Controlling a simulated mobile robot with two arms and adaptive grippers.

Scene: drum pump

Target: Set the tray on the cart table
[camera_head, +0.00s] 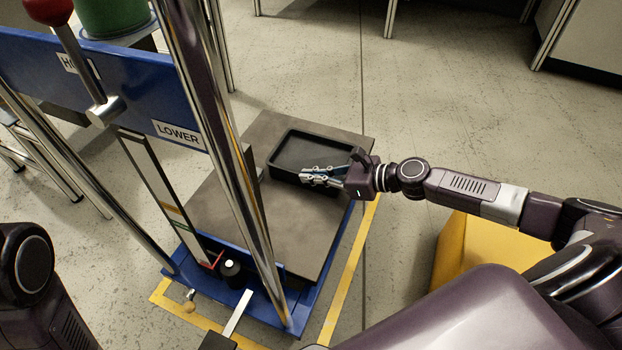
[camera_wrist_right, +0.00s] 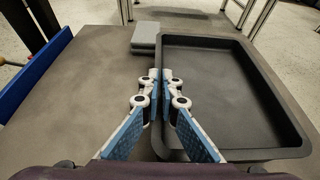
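The black rectangular tray (camera_head: 290,150) is at the far right part of the grey cart table (camera_head: 285,225) in the head view. It looks level and empty; whether its underside touches the surface is hard to tell. In the right wrist view the tray (camera_wrist_right: 225,95) fills the right half, over the table (camera_wrist_right: 80,110). My right gripper (camera_head: 305,176) reaches in from the right along the tray's near long wall. Its fingers (camera_wrist_right: 162,78) are close together, one on each side of that wall, pinching it. My left gripper is out of view.
A blue lift frame with chrome posts (camera_head: 215,130) and a "LOWER" label stands left of the tray. A small grey block (camera_wrist_right: 145,38) lies beside the tray on the table. A yellow object (camera_head: 470,255) is below my right arm. Bare table lies nearer me.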

